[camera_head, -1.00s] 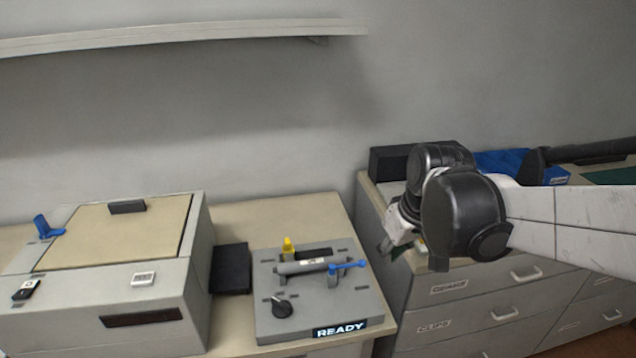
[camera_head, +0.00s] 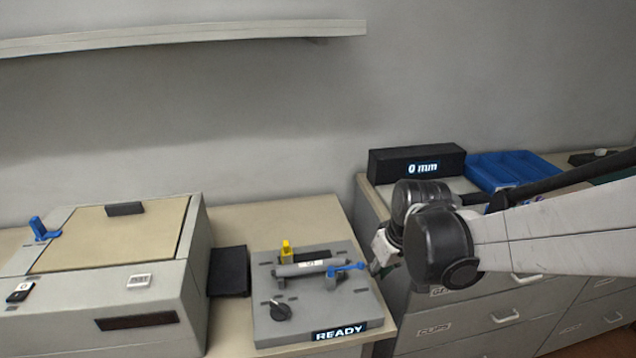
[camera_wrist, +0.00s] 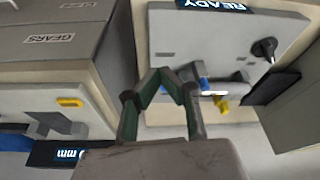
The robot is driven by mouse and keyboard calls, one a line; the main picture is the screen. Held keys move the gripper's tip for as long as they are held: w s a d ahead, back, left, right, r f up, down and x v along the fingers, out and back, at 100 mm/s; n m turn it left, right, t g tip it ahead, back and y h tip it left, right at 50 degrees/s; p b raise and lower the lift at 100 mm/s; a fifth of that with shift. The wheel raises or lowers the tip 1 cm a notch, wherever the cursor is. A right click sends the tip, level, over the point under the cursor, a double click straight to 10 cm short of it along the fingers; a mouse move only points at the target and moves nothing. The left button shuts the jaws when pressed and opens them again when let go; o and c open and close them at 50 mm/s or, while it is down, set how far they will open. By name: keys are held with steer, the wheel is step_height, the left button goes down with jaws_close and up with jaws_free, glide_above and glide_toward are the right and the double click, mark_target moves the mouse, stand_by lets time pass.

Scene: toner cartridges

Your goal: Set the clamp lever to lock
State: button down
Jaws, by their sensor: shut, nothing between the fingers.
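The grey fixture (camera_head: 262,322) stands on the bench with a "READY" display at its front. In the head view my gripper (camera_head: 376,268) is just right of the fixture, apart from the lever and partly hidden by my wrist.
The fixture also carries a yellow piece (camera_head: 286,250) and a black knob (camera_head: 280,310). A grey machine (camera_head: 70,315) and a black block (camera_head: 229,271) stand to the left. A black box (camera_head: 390,165) reading "0 mm" and a blue tray (camera_head: 512,158) are on the drawer cabinet.

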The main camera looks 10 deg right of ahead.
steer(key=x, duration=0.2)
steer(key=shift+w+f, duration=0.1)
steer(key=shift+f, duration=0.15)
steer(key=w, duration=0.2)
steer(key=shift+w+a+f, duration=0.3)
steer(key=shift+a, duration=0.05)
steer(key=shift+w+a+f, duration=0.1)
steer(key=shift+w+a, duration=0.05)
steer(key=shift+w, duration=0.45)
